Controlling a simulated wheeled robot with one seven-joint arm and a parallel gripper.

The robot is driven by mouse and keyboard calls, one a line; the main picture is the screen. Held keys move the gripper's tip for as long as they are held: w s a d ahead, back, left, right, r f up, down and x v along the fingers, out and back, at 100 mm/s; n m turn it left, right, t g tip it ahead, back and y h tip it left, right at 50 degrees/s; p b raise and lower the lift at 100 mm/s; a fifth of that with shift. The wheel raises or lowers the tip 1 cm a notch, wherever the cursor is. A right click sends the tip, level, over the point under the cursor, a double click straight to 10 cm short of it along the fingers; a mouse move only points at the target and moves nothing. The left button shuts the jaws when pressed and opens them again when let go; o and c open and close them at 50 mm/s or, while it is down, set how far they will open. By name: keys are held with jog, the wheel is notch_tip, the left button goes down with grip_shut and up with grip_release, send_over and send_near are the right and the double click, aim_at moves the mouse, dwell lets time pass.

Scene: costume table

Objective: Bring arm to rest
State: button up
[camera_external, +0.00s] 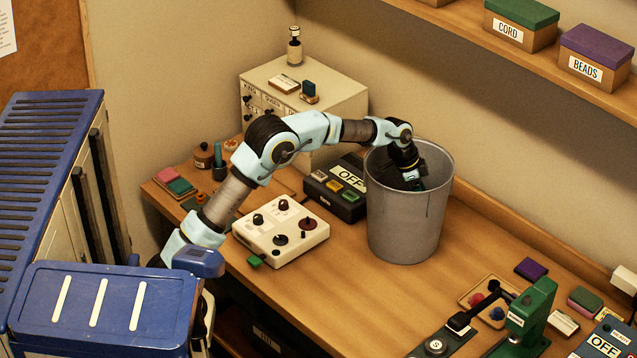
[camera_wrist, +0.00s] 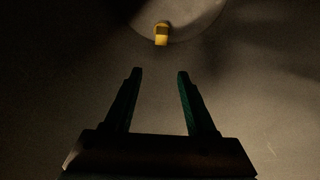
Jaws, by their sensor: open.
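My gripper (camera_external: 416,184) reaches down into the mouth of a tall grey bin (camera_external: 405,228) on the table. Its lower part is partly hidden by the bin's rim and wall. In the wrist view my gripper (camera_wrist: 160,72) has its two dark green fingers apart with nothing between them. Beyond the fingertips, a small yellow block (camera_wrist: 161,35) lies on the bin's floor, apart from the gripper. The bin's inner wall (camera_wrist: 50,70) fills most of that view. The block is hidden in the external view.
A cream control box (camera_external: 281,232) with knobs and a black OFF box (camera_external: 337,188) stand left of the bin. A drawer cabinet (camera_external: 345,105) stands behind the arm. A green press (camera_external: 530,312) is at front right. A shelf (camera_external: 480,42) runs above.

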notch_tip(320, 180, up, 23)
jog(key=s+d+m+t+h+b, duration=0.2)
jog(key=s+m+h+b, duration=0.1)
jog(key=m, duration=0.3)
jog(key=w+a+r+t+b, duration=0.3)
jog(key=w+a+r, duration=0.1)
jog(key=w+r, duration=0.15)
jog(key=w+a+f+n+t+y+b, duration=0.2)
jog(key=w+a+f+n+t+y, duration=0.45)
jog(key=w+a+f, duration=1.15)
jog(key=s+a+f+n+g+p, duration=0.25)
jog(key=a+f+n, duration=0.2)
jog(key=a, duration=0.55)
jog(key=s+a+f+n+g+p, duration=0.2)
jog(key=s+a+f+n+g, duration=0.15)
jog(key=a+f, duration=0.45)
jog(key=s+a+f+n+g+p, duration=0.1)
jog(key=s+a+f+n+g, duration=0.1)
jog(key=s+a, duration=0.7)
jog(key=s+a+f+n+g+p, duration=0.2)
jog(key=s+a+f+n, duration=0.2)
jog(key=s+a, duration=0.6)
jog(key=shift+s+a+n+y+p, duration=0.25)
jog(key=shift+s+n+y, duration=0.25)
jog(key=shift+n, duration=0.65)
